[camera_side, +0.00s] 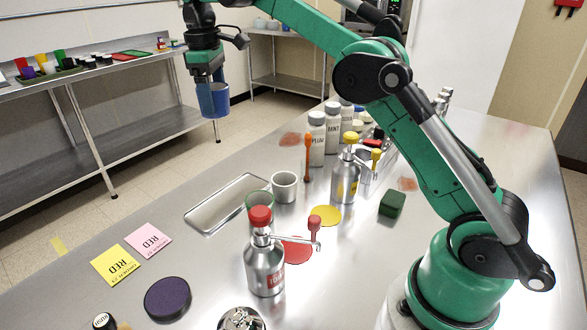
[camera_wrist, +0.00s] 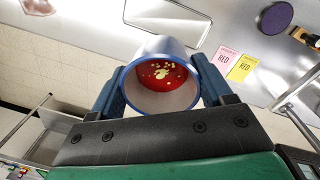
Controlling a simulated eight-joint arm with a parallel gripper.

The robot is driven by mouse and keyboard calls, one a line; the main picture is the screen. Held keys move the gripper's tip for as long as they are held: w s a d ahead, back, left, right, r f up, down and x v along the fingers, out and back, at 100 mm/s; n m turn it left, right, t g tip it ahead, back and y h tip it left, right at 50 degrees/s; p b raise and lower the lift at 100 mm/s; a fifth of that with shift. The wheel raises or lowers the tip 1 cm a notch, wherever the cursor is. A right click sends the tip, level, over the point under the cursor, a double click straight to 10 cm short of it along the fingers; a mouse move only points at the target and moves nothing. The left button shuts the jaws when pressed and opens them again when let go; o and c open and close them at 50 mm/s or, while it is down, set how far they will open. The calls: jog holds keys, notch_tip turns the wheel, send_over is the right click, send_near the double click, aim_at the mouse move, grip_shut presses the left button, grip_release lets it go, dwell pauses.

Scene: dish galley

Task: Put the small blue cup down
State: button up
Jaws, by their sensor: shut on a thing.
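The small blue cup (camera_side: 213,99) hangs in my gripper (camera_side: 210,84) at the upper left of the side view, held up in the air. In the wrist view the cup (camera_wrist: 161,84) sits between the two blue fingers of my gripper (camera_wrist: 160,92), its mouth toward the camera. Its inside shows red at the bottom with pale yellow bits on it. The cup's base is clear of any surface in the side view.
A shelf (camera_side: 85,68) with cups stands far left.

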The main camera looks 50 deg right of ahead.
aim_at(231, 199)
notch_tip(231, 199, down, 20)
jog(key=shift+w+f, duration=0.1)
dwell(0.5)
jog(key=shift+f, duration=0.15)
jog(key=o, duration=1.4)
